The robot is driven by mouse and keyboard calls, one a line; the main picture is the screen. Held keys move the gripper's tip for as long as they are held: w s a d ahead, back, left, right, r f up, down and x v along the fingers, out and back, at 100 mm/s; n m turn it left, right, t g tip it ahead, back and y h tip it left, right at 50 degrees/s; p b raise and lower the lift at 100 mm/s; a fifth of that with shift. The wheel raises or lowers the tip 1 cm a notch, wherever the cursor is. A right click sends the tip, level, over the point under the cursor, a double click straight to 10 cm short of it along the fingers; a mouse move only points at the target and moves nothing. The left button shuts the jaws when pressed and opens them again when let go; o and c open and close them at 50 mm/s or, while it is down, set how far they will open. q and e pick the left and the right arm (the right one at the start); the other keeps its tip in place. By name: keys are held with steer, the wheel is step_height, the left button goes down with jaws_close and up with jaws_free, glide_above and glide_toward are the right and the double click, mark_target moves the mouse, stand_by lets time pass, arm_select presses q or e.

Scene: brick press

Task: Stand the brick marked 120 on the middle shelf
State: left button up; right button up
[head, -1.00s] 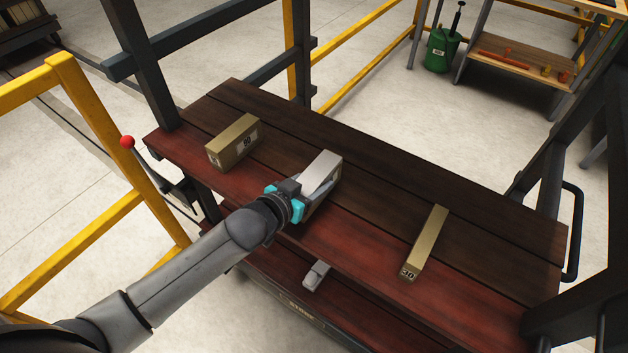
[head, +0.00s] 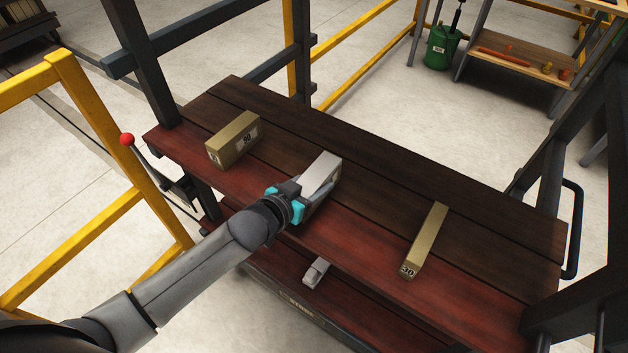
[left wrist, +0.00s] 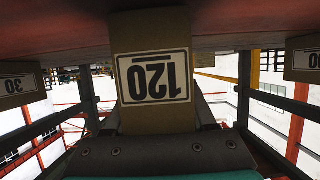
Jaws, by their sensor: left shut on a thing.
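The brick marked 120 (left wrist: 155,110) fills the middle of the left wrist view, its label upside down there. In the head view the brick (head: 329,164) is at the dark red wooden shelf board (head: 390,185), partly covered by my left gripper (head: 314,188). The gripper is shut on its near part. I cannot tell whether the brick rests fully on the board or is just above it. My right gripper is not in view.
A brick marked 90 (head: 232,143) stands to the left on the board, and one marked 30 (head: 425,240) to the right. Bare board separates them from the held brick. Dark posts frame the rack. A lower shelf (head: 265,250) bears a small grey object (head: 316,272).

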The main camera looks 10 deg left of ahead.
arm_select(q)
steer(key=o, duration=1.3)
steer(key=shift+o, duration=0.2)
steer(key=shift+s+f, duration=0.1)
steer(key=shift+f, duration=0.05)
steer(key=p+v, duration=0.2)
steer(key=v, duration=1.3)
steer(key=shift+r+p, duration=0.25)
steer(key=shift+p, duration=0.05)
steer(key=s+a+f+n+g+y+b, duration=0.1)
steer(key=s+a+f+g, duration=0.15)
steer(key=f, duration=0.75)
steer(key=s+a+f+g+y+b, duration=0.1)
steer(key=s+a+f+y+b, duration=0.15)
steer(key=f, duration=0.65)
steer(key=s+a+f+n+g+y+b, duration=0.15)
steer(key=s+f, duration=0.25)
steer(key=f, duration=0.6)
steer(key=s+d+f+g+b, duration=0.2)
steer(key=s+d+f+g, duration=0.2)
steer(key=s+f, duration=1.3)
steer(key=s+m+g, duration=0.1)
steer(key=s+g, duration=0.1)
steer(key=s, duration=0.1)
steer(key=shift+s+g+b, duration=0.3)
steer(key=shift+s+g, duration=0.1)
